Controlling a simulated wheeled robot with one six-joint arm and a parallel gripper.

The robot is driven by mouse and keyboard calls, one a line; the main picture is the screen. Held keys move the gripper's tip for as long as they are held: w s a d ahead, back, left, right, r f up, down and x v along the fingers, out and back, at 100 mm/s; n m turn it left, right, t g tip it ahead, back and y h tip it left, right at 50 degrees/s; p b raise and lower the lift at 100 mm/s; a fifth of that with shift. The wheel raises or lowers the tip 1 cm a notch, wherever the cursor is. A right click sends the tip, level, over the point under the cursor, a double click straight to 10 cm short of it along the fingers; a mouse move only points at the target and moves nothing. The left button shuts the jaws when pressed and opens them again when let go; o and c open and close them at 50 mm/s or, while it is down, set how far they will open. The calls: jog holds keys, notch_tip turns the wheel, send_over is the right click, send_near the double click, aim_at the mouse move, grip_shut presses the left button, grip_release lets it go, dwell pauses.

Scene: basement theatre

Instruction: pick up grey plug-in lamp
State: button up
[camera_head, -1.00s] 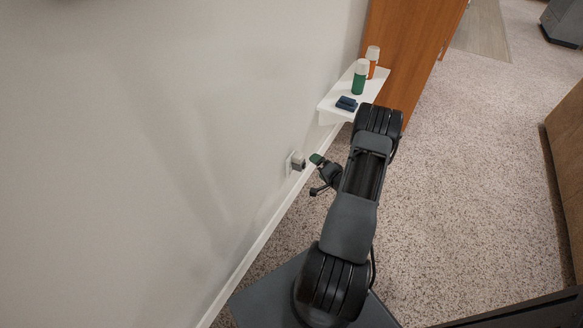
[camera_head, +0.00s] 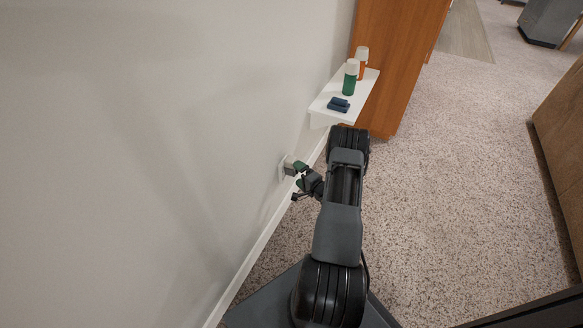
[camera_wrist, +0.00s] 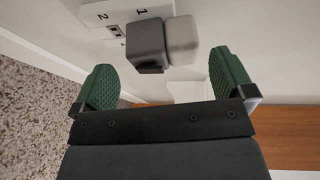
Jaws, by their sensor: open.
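The grey plug-in lamp (camera_wrist: 147,44) is a small block with a dark grey part and a paler part (camera_wrist: 182,40) side by side. It sits at a white wall outlet plate (camera_wrist: 105,16) marked 1 and 2. In the head view the lamp (camera_head: 290,168) shows low on the wall, partly hidden by my gripper. My gripper (camera_wrist: 165,85) is open, with green pads either side of the lamp's line and the lamp just beyond the fingertips. In the head view my gripper (camera_head: 298,176) is close to the lamp; contact cannot be told there.
A white wall shelf (camera_head: 328,117) holds dark blue blocks (camera_head: 339,105), a green bottle (camera_head: 350,80) and an orange bottle (camera_head: 362,66). A wooden cabinet (camera_head: 392,70) stands behind it. The wall and baseboard (camera_head: 245,265) run close on the left.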

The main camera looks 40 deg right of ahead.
aim_at(295, 170)
jog(key=w+b, duration=0.2)
jog(key=w, duration=0.2)
jog(key=shift+w+f, duration=0.2)
jog(key=shift+w, duration=0.35)
jog(key=shift+r, duration=0.1)
jog(key=shift+c, duration=0.4)
jog(key=c, duration=0.7)
jog(key=shift+s, duration=0.1)
